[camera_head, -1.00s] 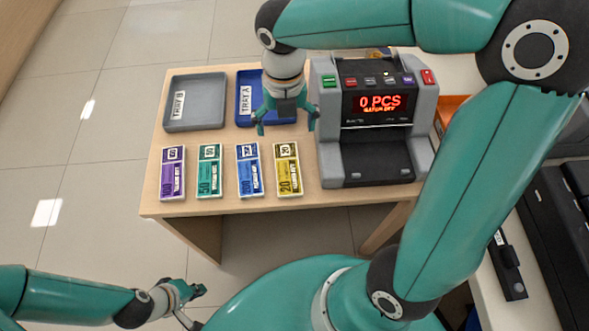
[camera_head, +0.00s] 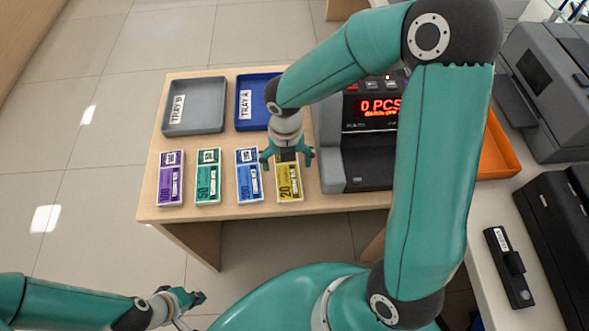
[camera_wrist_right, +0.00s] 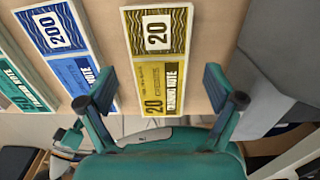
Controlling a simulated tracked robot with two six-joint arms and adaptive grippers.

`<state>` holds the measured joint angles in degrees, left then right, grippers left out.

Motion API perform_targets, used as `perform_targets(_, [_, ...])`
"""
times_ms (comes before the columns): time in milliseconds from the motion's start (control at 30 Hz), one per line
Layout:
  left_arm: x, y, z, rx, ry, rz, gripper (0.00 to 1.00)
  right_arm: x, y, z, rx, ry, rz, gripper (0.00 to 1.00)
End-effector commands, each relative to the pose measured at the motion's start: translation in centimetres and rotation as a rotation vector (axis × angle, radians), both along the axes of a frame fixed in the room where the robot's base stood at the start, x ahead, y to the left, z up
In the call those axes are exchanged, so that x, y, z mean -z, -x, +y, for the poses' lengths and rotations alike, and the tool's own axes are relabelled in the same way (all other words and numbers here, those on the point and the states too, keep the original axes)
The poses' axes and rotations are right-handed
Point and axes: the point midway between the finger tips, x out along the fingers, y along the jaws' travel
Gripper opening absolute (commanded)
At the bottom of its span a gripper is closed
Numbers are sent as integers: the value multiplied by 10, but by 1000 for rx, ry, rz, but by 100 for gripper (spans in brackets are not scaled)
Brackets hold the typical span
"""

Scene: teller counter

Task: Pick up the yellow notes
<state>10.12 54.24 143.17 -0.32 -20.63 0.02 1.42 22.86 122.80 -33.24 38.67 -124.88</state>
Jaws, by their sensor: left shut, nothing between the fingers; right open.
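The yellow notes (camera_head: 290,184) are a flat stack marked 20, lying at the right end of a row of note stacks on the wooden table. They also show in the right wrist view (camera_wrist_right: 158,62), upper middle. My right gripper (camera_head: 287,160) is open and hangs over the far part of the yellow stack, hiding some of it. In the right wrist view its fingertips (camera_wrist_right: 154,92) stand apart on either side of the stack, with nothing held. My left gripper (camera_head: 196,297) is shut and empty at the lower left, away from the table.
Blue notes (camera_head: 249,178), green notes (camera_head: 208,180) and purple notes (camera_head: 170,181) lie to the left. A grey tray (camera_head: 194,129) and blue tray (camera_head: 250,121) stand behind. The counting machine (camera_head: 343,177) stands close on the right, partly hidden by my arm.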

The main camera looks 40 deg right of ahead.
Motion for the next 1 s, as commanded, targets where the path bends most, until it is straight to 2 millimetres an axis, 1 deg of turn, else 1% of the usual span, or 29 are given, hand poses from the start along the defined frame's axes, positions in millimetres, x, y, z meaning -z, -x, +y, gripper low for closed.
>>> perform_targets(33, [2, 0, 0, 0, 0, 0, 0, 8, 1, 0, -1, 0, 4, 92])
perform_targets(100, [3, 0, 0, 0, 0, 0, 0, 13, 1, 0, 0, 0, 2, 92])
perform_targets(367, [3, 0, 0, 0, 0, 0, 0, 15, 1, 0, 1, 0, 1, 92])
perform_targets(467, [3, 0, 0, 0, 0, 0, 0, 14, 1, 0, 1, 0, 1, 77])
perform_targets(700, [3, 0, 0, 0, 0, 0, 0, 14, 1, 0, 1, 0, 1, 37])
perform_targets(767, [3, 0, 0, 0, 0, 0, 0, 14, 1, 0, 1, 0, 1, 28])
perform_targets(1000, [2, 0, 0, 0, 0, 0, 0, 14, 1, 0, 1, 0, 0, 27])
